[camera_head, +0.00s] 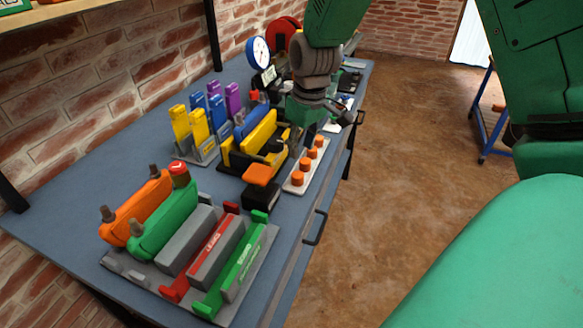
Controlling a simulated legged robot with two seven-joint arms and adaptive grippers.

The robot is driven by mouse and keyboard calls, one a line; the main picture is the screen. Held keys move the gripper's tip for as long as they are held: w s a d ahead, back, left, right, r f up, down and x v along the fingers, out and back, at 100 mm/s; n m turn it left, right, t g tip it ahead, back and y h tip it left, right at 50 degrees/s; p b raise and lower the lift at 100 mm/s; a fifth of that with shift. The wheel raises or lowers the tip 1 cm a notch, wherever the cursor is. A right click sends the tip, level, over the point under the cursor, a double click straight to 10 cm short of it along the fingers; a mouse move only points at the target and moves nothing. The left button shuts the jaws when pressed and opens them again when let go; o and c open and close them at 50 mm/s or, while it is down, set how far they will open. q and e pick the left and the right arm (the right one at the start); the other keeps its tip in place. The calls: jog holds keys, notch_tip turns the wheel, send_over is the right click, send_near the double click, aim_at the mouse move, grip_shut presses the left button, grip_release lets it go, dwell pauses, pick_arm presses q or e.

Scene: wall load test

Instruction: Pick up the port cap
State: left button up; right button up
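Several small orange caps (298,178) stand upright in a row on a white strip (291,189) near the bench's front edge; they look like the port caps. My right gripper (322,128) is above the far end of this row. Its dark fingers look spread apart, with nothing visible between them. It seems close to the farthest cap (319,141), but I cannot tell whether it touches it. My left gripper is not in view.
The blue-grey bench (90,185) holds a yellow and black device (250,147) left of the caps, upright yellow, blue and purple blocks (199,126), and a rack of orange, green and red modules (190,245) nearer. A gauge (258,52) stands behind. A handle (316,228) juts from the front edge.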

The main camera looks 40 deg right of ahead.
send_over(298, 174)
jog(key=f, duration=0.4)
jog(key=shift+s+a+f, duration=0.15)
jog(key=shift+s+f, duration=0.1)
jog(key=shift+f, duration=0.05)
jog(key=shift+f+b, duration=0.35)
jog(key=shift+f, duration=0.1)
jog(key=f, duration=0.3)
jog(key=f+b, duration=0.1)
jog(key=shift+w+f, duration=0.35)
jog(key=shift+f, duration=0.05)
jog(key=shift+r, duration=0.1)
jog(key=c, duration=0.4)
